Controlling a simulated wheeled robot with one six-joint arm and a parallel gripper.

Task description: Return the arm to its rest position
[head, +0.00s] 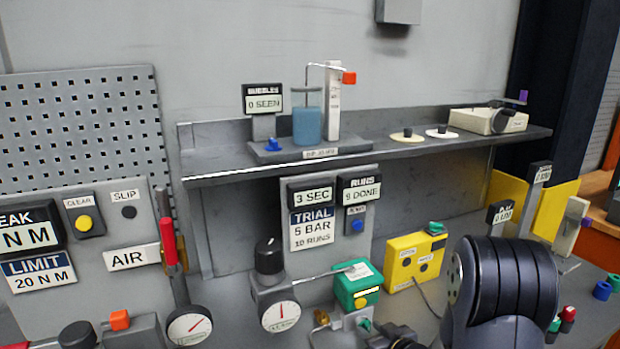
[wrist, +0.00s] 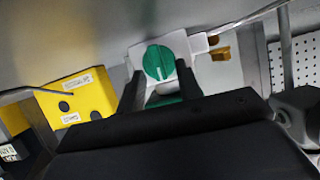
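My gripper (wrist: 160,88) shows in the wrist view with its two dark fingers apart. A round green knob (wrist: 160,62) with a pale line across it sits on a white plate just beyond the fingertips. Part of a green body shows between the fingers; I cannot tell whether they touch it. In the head view, my dark arm (head: 503,285) rises at the lower right, and I cannot make out the fingers there. A green actuator box (head: 357,285) with a white label and a yellow window stands left of the arm, on the pipework.
A yellow box (head: 413,262) with a cable stands between actuator and arm. A black-topped regulator with a dial gauge (head: 281,316) stands left of the actuator. A shelf (head: 370,148) runs above with a bubble pot (head: 307,124). Small coloured caps (head: 602,290) lie at the right.

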